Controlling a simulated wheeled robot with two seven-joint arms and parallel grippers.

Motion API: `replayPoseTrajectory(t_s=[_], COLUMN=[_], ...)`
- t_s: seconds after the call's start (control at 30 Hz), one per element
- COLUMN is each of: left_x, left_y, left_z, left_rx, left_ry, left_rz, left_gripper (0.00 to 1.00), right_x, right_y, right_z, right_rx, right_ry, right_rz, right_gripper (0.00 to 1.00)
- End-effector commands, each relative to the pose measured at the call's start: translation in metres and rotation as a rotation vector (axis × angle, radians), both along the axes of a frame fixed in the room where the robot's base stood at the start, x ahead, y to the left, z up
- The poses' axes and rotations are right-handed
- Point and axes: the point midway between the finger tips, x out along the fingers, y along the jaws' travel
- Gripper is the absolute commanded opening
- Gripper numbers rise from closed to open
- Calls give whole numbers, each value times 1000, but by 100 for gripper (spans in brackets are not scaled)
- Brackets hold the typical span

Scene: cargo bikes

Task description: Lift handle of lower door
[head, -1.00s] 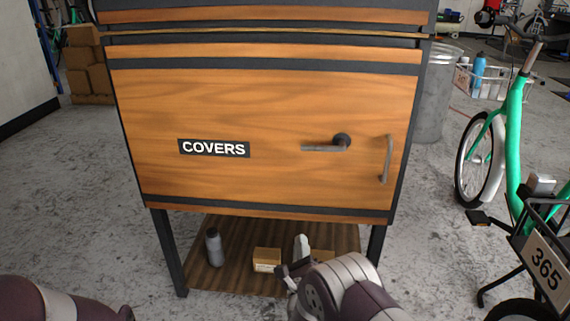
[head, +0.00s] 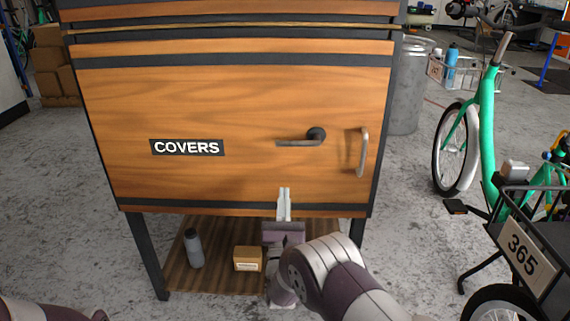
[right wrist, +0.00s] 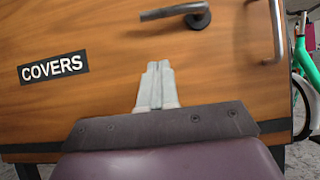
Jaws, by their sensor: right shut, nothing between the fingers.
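The lower door (head: 240,100) is a wooden panel with dark bands and a "COVERS" label (head: 187,147). Its dark lever handle (head: 301,137) lies level, pointing left from a round base; in the right wrist view the lever (right wrist: 180,12) shows at the top. My right gripper (head: 284,190) is shut and empty, in front of the door's lower part and below the lever, apart from it. In the right wrist view its fingertips (right wrist: 158,66) point up towards the lever. At the bottom left of the head view only part of my left arm shows; its gripper is out of view.
A vertical pull bar (head: 362,152) stands right of the lever. A shelf below the door holds a grey bottle (head: 194,248) and a small box (head: 248,259). A green bike (head: 487,120) and a metal bin (head: 408,90) stand at the right.

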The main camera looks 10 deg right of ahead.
Motion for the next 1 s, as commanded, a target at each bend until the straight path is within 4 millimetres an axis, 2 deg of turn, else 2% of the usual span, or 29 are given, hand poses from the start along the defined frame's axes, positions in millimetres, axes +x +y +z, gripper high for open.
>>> replayPoseTrajectory(t_s=[0.27, 0.4, 0.53, 1.0], left_x=[0, 0, 0, 0], left_y=[0, 0, 0, 0], left_z=[-18, -22, -24, -25], left_rx=[0, 0, 0, 0], left_ry=[0, 0, 0, 0], left_rz=[0, 0, 0, 0], left_gripper=[72, 72, 72, 72], right_x=[48, 51, 53, 54], right_y=[-15, -15, -16, -14], right_z=[31, 55, 67, 71], right_rx=[-1, -1, -1, -1], right_ry=[-3, -3, -1, 0], right_rz=[-2, 0, -1, 0], right_gripper=[0, 0, 0, 0])
